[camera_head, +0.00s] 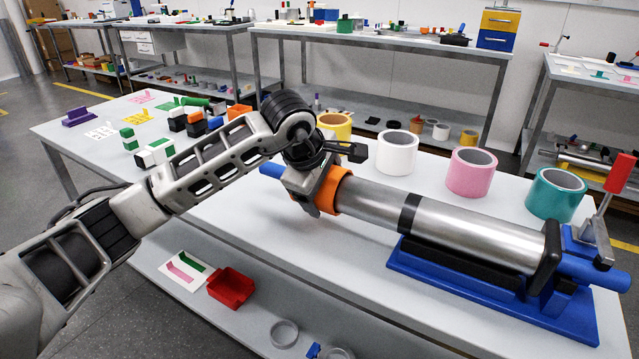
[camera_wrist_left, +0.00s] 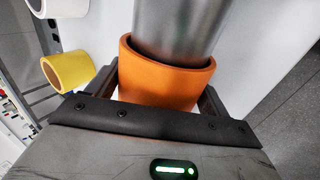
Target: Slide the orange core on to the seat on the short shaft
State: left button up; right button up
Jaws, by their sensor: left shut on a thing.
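The orange core (camera_head: 331,190) is a wide ring around the left end of the steel shaft (camera_head: 465,232). In the left wrist view the core (camera_wrist_left: 165,88) surrounds the steel, with a dark gap inside its rim. My left gripper (camera_head: 318,186) is shut on the core, one finger on each side. A black band (camera_head: 410,212) circles the shaft to the right of the core, with bare steel between. The shaft's right end meets a black block on the blue stand (camera_head: 470,290). A blue rod (camera_head: 270,170) shows beyond the core. My right gripper is out of view.
Yellow (camera_head: 335,126), white (camera_head: 397,153), pink (camera_head: 471,172) and teal (camera_head: 556,194) rings stand behind the shaft. A red-handled lever (camera_head: 610,190) rises at the stand's right end. Small blocks crowd the table's left. A red bin (camera_head: 231,288) sits on the lower shelf.

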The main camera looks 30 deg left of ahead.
aim_at(389, 207)
pick_arm(q)
jog(key=shift+s+d, duration=0.1)
jog(key=shift+d, duration=0.9)
jog(key=shift+d, duration=0.4)
jog(key=shift+s+d, duration=0.2)
jog(key=shift+d, duration=1.9)
jog(key=shift+s+d+r, duration=0.1)
jog(key=shift+d, duration=1.3)
jog(key=shift+s+d, duration=0.1)
jog(key=shift+d, duration=1.25)
jog(key=shift+d, duration=0.1)
jog(key=o, duration=1.1)
jog(key=shift+c, duration=0.2)
